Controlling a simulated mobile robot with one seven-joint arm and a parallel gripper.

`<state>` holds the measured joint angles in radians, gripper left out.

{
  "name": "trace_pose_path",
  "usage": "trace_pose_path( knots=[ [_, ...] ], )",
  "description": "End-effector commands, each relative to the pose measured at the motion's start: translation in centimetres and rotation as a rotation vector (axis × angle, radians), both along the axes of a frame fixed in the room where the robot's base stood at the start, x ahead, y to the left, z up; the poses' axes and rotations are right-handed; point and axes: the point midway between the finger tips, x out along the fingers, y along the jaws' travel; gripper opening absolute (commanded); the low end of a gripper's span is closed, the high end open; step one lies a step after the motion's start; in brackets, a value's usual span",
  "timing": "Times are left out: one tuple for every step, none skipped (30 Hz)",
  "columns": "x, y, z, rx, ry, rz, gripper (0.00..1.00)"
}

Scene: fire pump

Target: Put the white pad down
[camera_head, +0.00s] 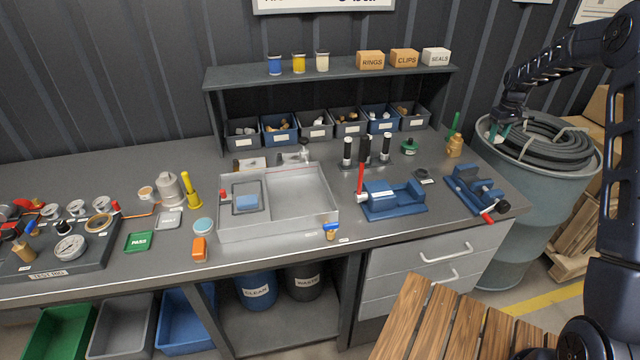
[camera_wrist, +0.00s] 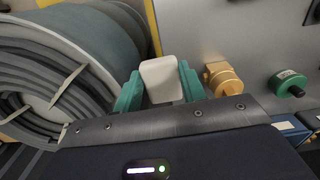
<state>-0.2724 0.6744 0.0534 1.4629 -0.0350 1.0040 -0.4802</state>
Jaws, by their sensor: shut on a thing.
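The white pad (camera_wrist: 162,80) is a small pale block with rounded corners. My gripper (camera_wrist: 158,88) is shut on it, with one green finger on each side in the wrist view. In the head view my gripper (camera_head: 498,130) hangs at the right, over the near-left rim of the drum and beyond the bench's right end. I cannot make out the pad in the head view. The pad is held in the air, with bench top and drum seen beyond it.
The drum (camera_head: 535,215) holds a coiled black hose (camera_head: 548,140). A brass fitting (camera_head: 455,146) and a green-capped part (camera_head: 409,146) stand on the bench. A blue vise (camera_head: 472,190) sits at its right end. A metal tray (camera_head: 300,205) has an open right half.

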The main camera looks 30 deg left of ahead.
Motion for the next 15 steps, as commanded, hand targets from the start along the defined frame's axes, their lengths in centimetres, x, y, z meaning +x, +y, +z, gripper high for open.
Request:
trace_pose_path(
  knots=[
    [-0.3, 2.4, 0.9, 0.001, -0.001, 0.044, 0.2],
    [-0.5, 3.6, 1.3, 0.001, -0.001, 0.068, 0.2],
    [-0.9, 5.3, 1.7, 0.0, 0.0, 0.101, 0.2],
    [-1.3, 6.5, 2.0, 0.001, 0.0, 0.123, 0.2],
    [-1.6, 7.8, 2.2, 0.0, 0.001, 0.145, 0.2],
    [-2.2, 9.4, 2.5, 0.0, 0.001, 0.173, 0.2],
    [-2.6, 10.7, 2.6, 0.0, 0.001, 0.195, 0.2],
    [-3.1, 11.9, 2.8, 0.0, 0.001, 0.217, 0.2],
    [-3.7, 13.5, 3.1, 0.0, 0.0, 0.246, 0.2],
    [-4.2, 14.7, 3.3, 0.0, 0.0, 0.266, 0.2],
    [-4.7, 15.9, 3.5, -0.001, 0.001, 0.287, 0.2],
    [-5.4, 17.5, 3.7, 0.0, 0.0, 0.316, 0.2],
    [-6.0, 18.7, 3.9, 0.0, 0.0, 0.338, 0.2],
    [-6.6, 19.8, 4.1, 0.0, 0.0, 0.359, 0.2],
    [-7.4, 21.4, 4.4, -0.001, 0.001, 0.388, 0.2]
  ],
)
